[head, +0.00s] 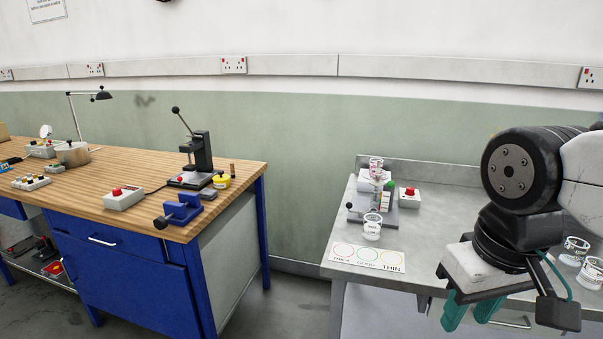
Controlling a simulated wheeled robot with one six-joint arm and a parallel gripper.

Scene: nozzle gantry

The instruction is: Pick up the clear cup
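Several clear cups with dark print show in the head view. One clear cup (372,227) stands upright on the grey metal table (420,245), in front of a small stand. Another clear cup (376,166) sits higher up at the stand. Two more clear cups, one farther back (574,251) and one nearer (591,271), stand at the right, partly hidden by my arm or cut by the frame edge. My gripper (468,315) points down at the lower right, with its green fingers apart and nothing seen between them. It appears to the right of and nearer than the cup by the stand.
A card with three coloured rings (368,257) lies at the table's front left. A red-button box (409,197) stands beside the stand (402,217). A blue workbench (130,285) with a press and vise is at left. Floor shows between the tables.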

